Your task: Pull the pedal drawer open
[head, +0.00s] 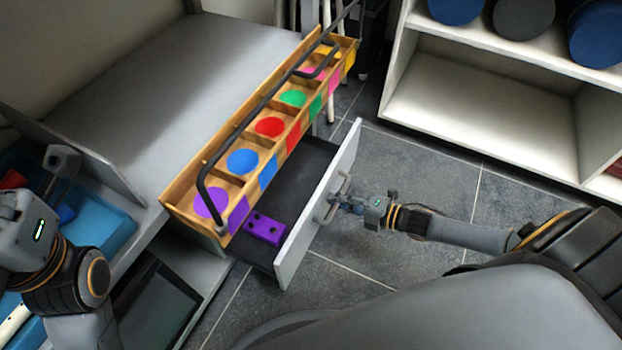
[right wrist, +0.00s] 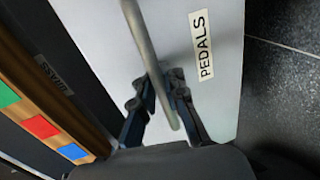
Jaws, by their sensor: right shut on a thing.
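The pedal drawer (head: 318,205) stands pulled out from under the wooden tray, with its white front away from the cabinet. A purple pedal (head: 263,228) lies inside on the dark drawer floor. My right gripper (head: 345,203) is shut on the bar handle (head: 325,212) of the drawer front. In the right wrist view, the fingers (right wrist: 158,92) sit on both sides of the handle (right wrist: 146,50), beside the label "PEDALS" (right wrist: 201,46). My left gripper (head: 20,215) is at the left edge over the blue bins, its fingers not clearly visible.
A wooden tray (head: 177,196) with coloured discs and a dark carrying handle rests on the cabinet edge above the drawer. A white shelf (head: 480,105) with round cases stands at the back right. Tiled floor (head: 400,165) is open in front of the drawer.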

